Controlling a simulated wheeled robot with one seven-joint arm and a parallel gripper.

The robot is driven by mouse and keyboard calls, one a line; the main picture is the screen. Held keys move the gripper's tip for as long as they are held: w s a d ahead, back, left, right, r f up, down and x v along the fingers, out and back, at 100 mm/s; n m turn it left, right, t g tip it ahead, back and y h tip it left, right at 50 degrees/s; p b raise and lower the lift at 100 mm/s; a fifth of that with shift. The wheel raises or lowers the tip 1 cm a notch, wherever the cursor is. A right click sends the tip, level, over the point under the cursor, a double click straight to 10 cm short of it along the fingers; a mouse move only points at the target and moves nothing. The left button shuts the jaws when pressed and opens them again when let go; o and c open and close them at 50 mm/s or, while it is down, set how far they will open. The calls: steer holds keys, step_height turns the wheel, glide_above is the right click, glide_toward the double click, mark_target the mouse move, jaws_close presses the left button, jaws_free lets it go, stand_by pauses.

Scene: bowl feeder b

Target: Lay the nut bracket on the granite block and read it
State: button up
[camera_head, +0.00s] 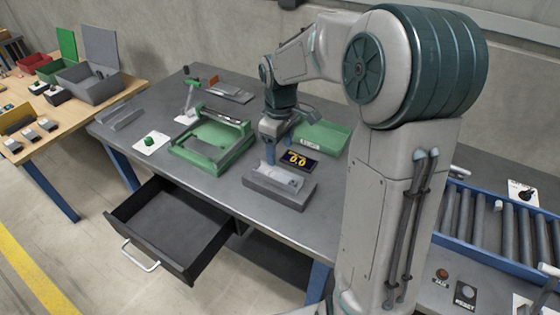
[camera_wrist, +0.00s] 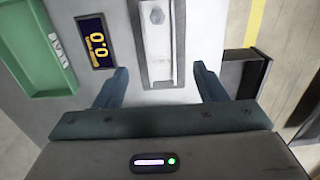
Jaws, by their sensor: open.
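The grey granite block (camera_head: 290,198) lies on the grey workbench, in front of the digital readout (camera_head: 299,161). A pale part, which looks like the nut bracket (camera_head: 280,178), lies on top of it. My gripper (camera_head: 271,152) is above the back left of the block. In the wrist view my gripper (camera_wrist: 158,86) is open, its fingers apart on either side of the bracket's near end, with nothing between them. The readout shows 0.0.
A green tray (camera_head: 322,138) stands behind the readout, and a green fixture (camera_head: 211,142) stands to the left. A drawer (camera_head: 172,228) hangs open at the bench front. A roller conveyor (camera_head: 487,225) is on the right. A side table (camera_head: 60,120) with bins is far left.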

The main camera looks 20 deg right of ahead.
steer(key=s+r+m+t, duration=0.3)
steer(key=s+m, duration=0.6)
steer(key=s, duration=1.2)
steer(key=shift+r, duration=0.65)
